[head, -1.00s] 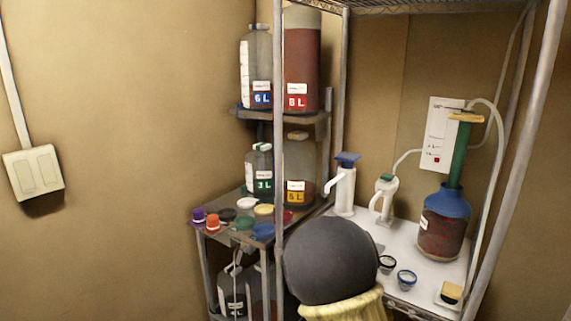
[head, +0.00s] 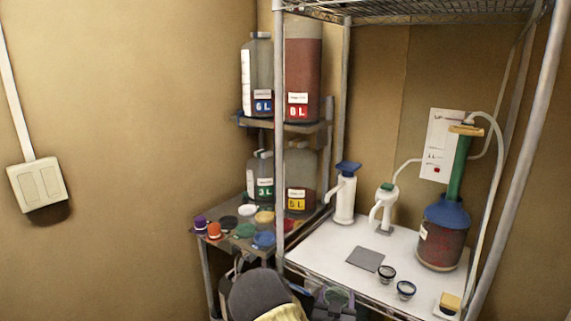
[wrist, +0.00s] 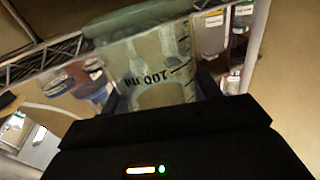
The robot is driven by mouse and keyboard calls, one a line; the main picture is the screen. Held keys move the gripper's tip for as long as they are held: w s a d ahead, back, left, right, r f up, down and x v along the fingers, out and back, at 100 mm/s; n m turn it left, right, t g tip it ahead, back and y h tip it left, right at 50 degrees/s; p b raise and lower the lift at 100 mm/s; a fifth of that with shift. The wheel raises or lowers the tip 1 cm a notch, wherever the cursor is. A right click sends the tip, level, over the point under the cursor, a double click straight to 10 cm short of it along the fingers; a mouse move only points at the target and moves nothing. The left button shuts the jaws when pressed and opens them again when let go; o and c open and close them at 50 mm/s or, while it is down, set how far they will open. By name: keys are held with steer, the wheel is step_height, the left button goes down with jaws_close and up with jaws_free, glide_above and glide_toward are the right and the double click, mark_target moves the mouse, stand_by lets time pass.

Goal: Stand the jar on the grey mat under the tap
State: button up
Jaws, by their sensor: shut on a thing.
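The jar (wrist: 160,55) is clear, with a dark volume scale, and fills the upper middle of the wrist view. My gripper (wrist: 158,95) is shut on it, with dark fingers partly visible at its sides. In the head view my gripper is low in the picture, in front of the shelf edge, and the jar is hard to make out there. The grey mat (head: 365,258) lies bare on the white shelf. The white tap (head: 383,208) with a green top stands behind the mat, slightly to its right.
A white pump bottle (head: 345,195) with a blue top stands left of the tap. Two small cups (head: 387,273) sit right of the mat. A blue-shouldered carboy (head: 440,235) stands further right. Metal posts (head: 280,140) frame the shelf. Coloured lids (head: 245,230) crowd the left side table.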

steer(key=s+f+n+y+p, duration=0.3)
steer(key=s+f+y+p, duration=0.1)
steer(key=s+f, duration=0.5)
steer(key=shift+d+f+y, duration=0.35)
steer(key=shift+f+y, duration=0.05)
steer(key=shift+f, duration=0.1)
steer(key=s+f, duration=0.4)
steer(key=f, duration=0.1)
steer(key=shift+s+f, duration=0.15)
steer(key=shift+f, duration=0.1)
